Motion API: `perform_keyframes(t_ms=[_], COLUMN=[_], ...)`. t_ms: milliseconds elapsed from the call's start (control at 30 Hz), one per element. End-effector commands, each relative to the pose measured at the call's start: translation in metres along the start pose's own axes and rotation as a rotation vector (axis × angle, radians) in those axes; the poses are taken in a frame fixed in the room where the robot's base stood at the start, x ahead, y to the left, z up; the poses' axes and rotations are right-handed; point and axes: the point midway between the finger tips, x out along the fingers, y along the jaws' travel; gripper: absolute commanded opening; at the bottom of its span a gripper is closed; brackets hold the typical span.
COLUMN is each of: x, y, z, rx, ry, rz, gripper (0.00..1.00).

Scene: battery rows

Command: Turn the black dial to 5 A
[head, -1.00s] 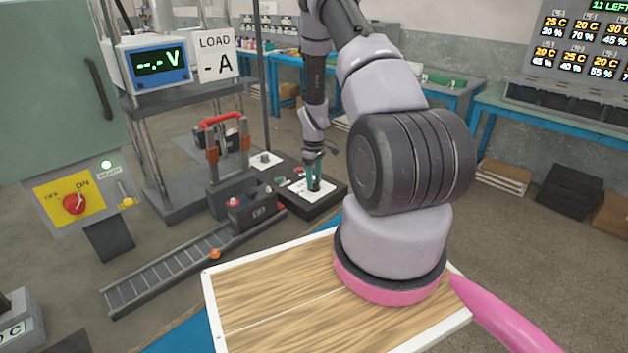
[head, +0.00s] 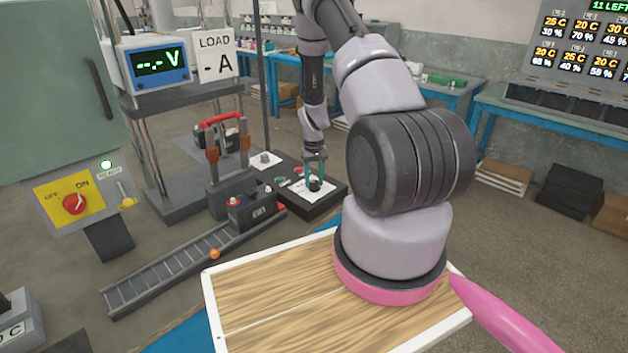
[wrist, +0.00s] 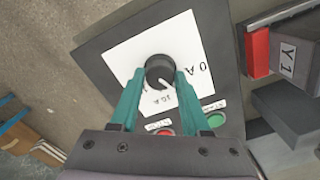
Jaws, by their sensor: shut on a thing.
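The black dial (wrist: 159,70) sits on a white plate (wrist: 128,50) with printed letters, on a dark panel. In the wrist view its pale pointer line points down and right in the picture, near a printed mark I cannot read fully. My gripper (wrist: 157,80) has its two teal fingers on either side of the dial, shut on it. In the head view my gripper (head: 315,180) is upright over the dial (head: 315,186) on the panel. The load sign (head: 216,54) reads "- A", and the blue meter (head: 155,62) reads "--.- V".
A red button (wrist: 165,132) and a green button (wrist: 215,119) lie close to my fingers on the panel. A battery (head: 252,208) with terminals stands left of the panel, by a roller track (head: 170,265). A block marked Y1 (wrist: 290,50) stands right in the wrist view.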

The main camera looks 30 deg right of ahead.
Motion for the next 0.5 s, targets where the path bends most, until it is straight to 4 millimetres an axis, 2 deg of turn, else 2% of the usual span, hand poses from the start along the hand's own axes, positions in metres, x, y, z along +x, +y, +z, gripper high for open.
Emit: perform_keyframes(t_ms=[500], x=[-0.0005], y=[0.0005], z=[-0.0006], rx=[0.069], ry=[0.002], rz=[0.0], gripper=[0.0])
